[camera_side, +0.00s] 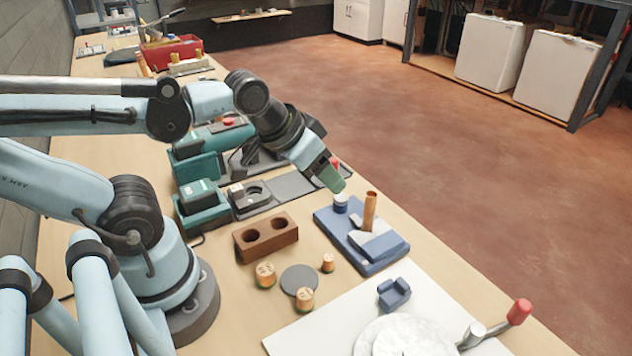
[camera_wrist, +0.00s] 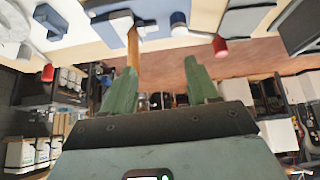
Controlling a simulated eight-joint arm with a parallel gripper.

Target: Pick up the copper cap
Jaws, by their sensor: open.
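My gripper (camera_side: 332,180) is above the bench, left of and above the blue fixture (camera_side: 385,262). In the wrist view its two green fingers (camera_wrist: 160,68) are apart with nothing between the tips. Small copper-topped pieces stand on the bench: one at the left (camera_side: 265,275), one nearer the camera (camera_side: 305,299) and a smaller one (camera_side: 328,262). I cannot tell which is the copper cap. A copper tube (camera_side: 370,211) stands upright in the blue fixture; it also shows in the wrist view (camera_wrist: 133,45), near the left finger.
A brown block with two holes (camera_side: 265,238) and a dark grey disc (camera_side: 299,280) lie near the copper pieces. A white board (camera_side: 300,335) with a blue holder (camera_side: 394,293) and a red-handled tool (camera_side: 518,312) is at the front right. Green tool stations (camera_side: 202,205) stand behind.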

